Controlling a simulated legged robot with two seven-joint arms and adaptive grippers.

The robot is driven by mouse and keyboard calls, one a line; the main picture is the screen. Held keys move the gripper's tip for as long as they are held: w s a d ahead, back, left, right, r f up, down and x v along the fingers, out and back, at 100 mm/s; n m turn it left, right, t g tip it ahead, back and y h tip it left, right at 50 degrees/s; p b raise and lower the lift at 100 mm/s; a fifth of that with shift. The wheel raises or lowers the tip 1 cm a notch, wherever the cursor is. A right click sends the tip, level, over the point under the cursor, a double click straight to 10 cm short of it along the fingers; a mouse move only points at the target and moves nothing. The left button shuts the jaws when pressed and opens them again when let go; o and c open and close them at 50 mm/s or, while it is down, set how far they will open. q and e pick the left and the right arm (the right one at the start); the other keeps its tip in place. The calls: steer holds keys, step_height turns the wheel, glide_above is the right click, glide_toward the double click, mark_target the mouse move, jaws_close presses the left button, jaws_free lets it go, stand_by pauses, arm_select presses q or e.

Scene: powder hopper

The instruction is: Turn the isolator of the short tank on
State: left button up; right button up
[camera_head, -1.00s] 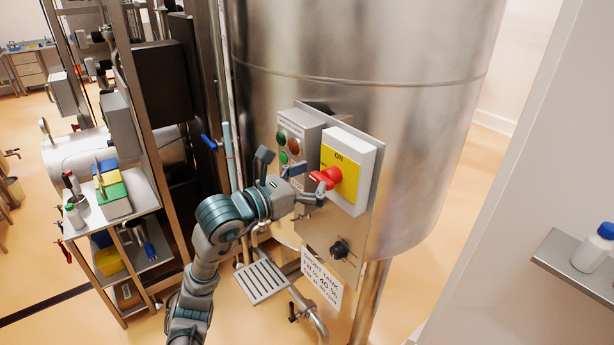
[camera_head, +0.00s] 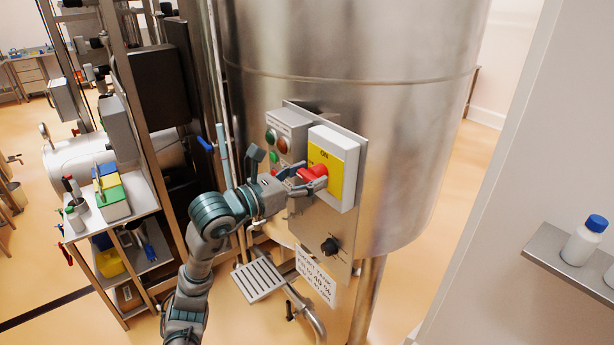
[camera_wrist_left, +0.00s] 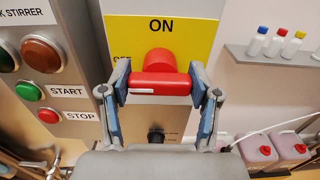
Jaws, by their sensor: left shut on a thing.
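The isolator (camera_head: 347,150) is a white box with a yellow face on the short tank's steel panel. Its red handle (camera_head: 314,171) also shows in the wrist view (camera_wrist_left: 160,84), where its bar lies level. "ON" is above the handle; "OFF" at its left is partly hidden. My left gripper (camera_head: 302,181) is shut on the red handle, with one blue-padded finger at each end of the bar in the wrist view (camera_wrist_left: 161,92). The short tank (camera_head: 350,75) stands behind the panel. My right gripper is not in view.
A grey stirrer box (camera_head: 285,128) with red and green buttons is just left of the isolator. A black knob (camera_head: 329,246) is below on the panel. A wall shelf (camera_head: 545,244) with bottles is at the right. A metal rack with shelves is at the left.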

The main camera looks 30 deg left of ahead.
arm_select(q)
steer(key=shift+f+m, duration=0.1)
steer(key=shift+m, duration=0.2)
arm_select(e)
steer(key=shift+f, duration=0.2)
arm_select(q)
steer(key=m+b, duration=0.1)
steer(key=m, duration=0.1)
steer(key=shift+m+b, duration=0.4)
steer(key=m, duration=0.2)
steer(key=shift+m+b, duration=0.3)
steer(key=shift+b, duration=0.1)
steer(key=m+b, duration=0.1)
steer(key=m, duration=0.3)
steer(key=shift+d+m, duration=0.1)
steer(key=shift+m, duration=0.2)
steer(key=m, duration=0.4)
steer(key=shift+f, duration=0.15)
steer(key=shift+f+m, duration=0.1)
steer(key=shift+m, duration=1.5)
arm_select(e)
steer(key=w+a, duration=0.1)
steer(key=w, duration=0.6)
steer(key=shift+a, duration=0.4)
arm_select(q)
steer(key=shift+d, duration=0.1)
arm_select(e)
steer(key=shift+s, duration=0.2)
